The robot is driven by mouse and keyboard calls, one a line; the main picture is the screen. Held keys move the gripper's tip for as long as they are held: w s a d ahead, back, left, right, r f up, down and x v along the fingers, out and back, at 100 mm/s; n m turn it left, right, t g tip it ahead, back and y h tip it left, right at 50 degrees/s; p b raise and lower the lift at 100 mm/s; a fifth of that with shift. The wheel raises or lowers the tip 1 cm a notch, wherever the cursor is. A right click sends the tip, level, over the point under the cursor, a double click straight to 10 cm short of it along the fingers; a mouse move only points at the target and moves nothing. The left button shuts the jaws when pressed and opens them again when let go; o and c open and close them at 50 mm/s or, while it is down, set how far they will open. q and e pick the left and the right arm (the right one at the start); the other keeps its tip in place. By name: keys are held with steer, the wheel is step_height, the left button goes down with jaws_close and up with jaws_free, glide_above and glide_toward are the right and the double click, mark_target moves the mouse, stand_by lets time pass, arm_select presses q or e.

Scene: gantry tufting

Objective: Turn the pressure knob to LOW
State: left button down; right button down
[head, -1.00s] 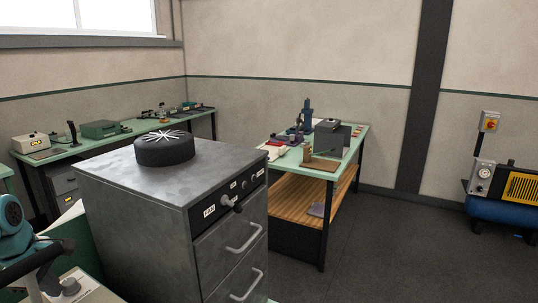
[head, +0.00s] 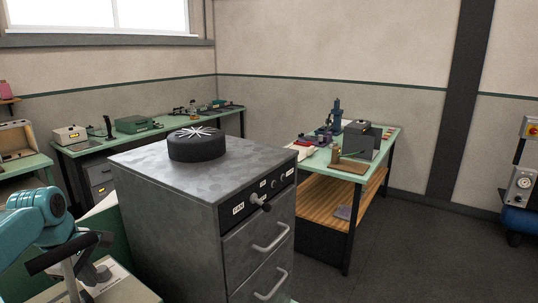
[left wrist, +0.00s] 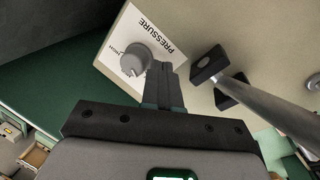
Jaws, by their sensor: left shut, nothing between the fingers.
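The pressure knob (left wrist: 135,62) is a round grey knob on a white label plate (left wrist: 128,35) reading PRESSURE, with HIGH printed beside the knob. It shows small in the head view (head: 102,273), low at the left, partly hidden by my arm. No LOW mark can be read. My left gripper (left wrist: 163,70) is shut and empty. Its fingertips are close beside the knob, to its right in the left wrist view; I cannot tell whether they touch it. My right gripper is in neither view.
A grey rod with a dark crossbar (left wrist: 230,82) rises right of the gripper in the left wrist view. A grey drawer cabinet (head: 170,215) with a black round part on top stands right of my left arm. Green-topped benches (head: 375,150) stand behind.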

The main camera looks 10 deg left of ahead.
arm_select(q)
steer(key=p+v, duration=0.2)
steer(key=shift+w+r, duration=0.2)
steer(key=shift+r, duration=0.45)
steer(key=shift+w+v, duration=0.15)
steer(key=shift+v, duration=0.55)
steer(key=shift+w+v, duration=0.2)
steer(key=shift+v, duration=0.5)
